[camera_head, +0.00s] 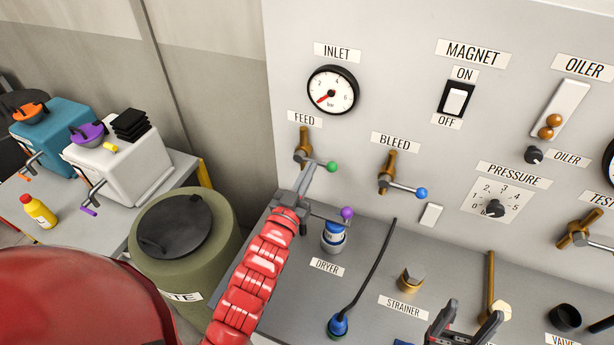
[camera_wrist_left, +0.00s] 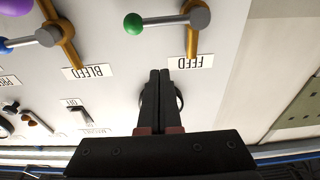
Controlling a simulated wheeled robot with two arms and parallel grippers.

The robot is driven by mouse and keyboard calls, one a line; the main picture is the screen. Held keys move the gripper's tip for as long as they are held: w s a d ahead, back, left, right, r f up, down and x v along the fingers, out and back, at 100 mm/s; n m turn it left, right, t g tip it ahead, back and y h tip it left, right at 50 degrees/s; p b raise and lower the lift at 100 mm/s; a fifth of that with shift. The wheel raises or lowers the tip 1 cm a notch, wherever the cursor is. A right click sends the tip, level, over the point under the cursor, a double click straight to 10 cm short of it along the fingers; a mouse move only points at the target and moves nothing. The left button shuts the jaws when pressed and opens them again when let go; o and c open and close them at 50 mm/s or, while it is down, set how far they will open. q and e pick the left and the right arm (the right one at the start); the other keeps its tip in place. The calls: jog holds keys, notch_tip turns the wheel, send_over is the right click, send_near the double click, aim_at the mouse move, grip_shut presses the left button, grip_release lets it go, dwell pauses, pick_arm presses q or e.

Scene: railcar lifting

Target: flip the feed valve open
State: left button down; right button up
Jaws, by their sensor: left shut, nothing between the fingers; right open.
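The feed valve (camera_head: 303,150) is a brass fitting on the grey panel under the FEED label. Its lever points right and slightly down and ends in a green knob (camera_head: 331,167). In the left wrist view, which appears upside down, the green knob (camera_wrist_left: 133,23) is left of the brass body. My left gripper (camera_head: 307,168) is shut and empty, with its tips just below the feed valve in the head view. In the left wrist view its closed fingers (camera_wrist_left: 160,75) point toward the FEED label. I cannot tell whether they touch the panel. My right gripper (camera_head: 466,318) is open at the bottom edge.
The bleed valve (camera_head: 387,170) with a blue knob is right of the feed valve. A purple knob (camera_head: 347,213) and the dryer (camera_head: 334,237) are close to my left gripper. A green drum (camera_head: 215,210) stands left.

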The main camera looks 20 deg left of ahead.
pick_arm(q)
jog(key=w, duration=0.4)
jog(key=w+r, duration=0.1)
jog(key=w, duration=0.2)
jog(key=shift+w+d+r, duration=0.1)
jog(key=shift+d, duration=0.05)
jog(key=f, duration=0.2)
jog(key=s+f, duration=0.1)
jog(key=f, duration=0.1)
jog(key=shift+b, duration=0.3)
jog(key=shift+f, duration=0.1)
